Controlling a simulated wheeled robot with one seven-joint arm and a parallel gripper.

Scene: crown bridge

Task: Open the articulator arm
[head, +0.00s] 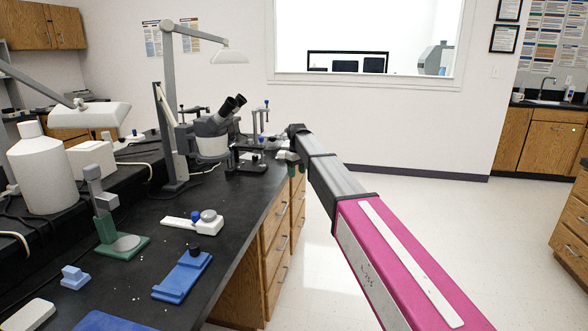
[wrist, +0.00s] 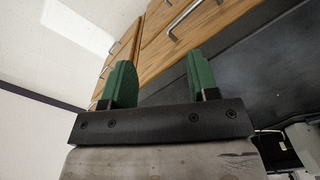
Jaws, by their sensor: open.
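My gripper (wrist: 160,78) is open and empty, its two green fingers apart in the wrist view. In the head view my gripper (head: 287,157) is at the end of my outstretched arm, beside the far right edge of the black bench. A small black hinged-looking device (head: 247,160), probably the articulator, stands on the bench just left of my gripper and apart from it. Its arm's position is too small to tell. A black-and-white object, perhaps the same device, shows at the lower right of the wrist view (wrist: 290,150).
A microscope (head: 212,130) stands left of the black device. Metal-posted equipment (head: 262,118) is behind it. A green-based stand (head: 122,243), a white unit (head: 192,224) and a blue-based tool (head: 182,277) occupy the near bench. Wooden drawers (head: 275,232) are below; floor at right is clear.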

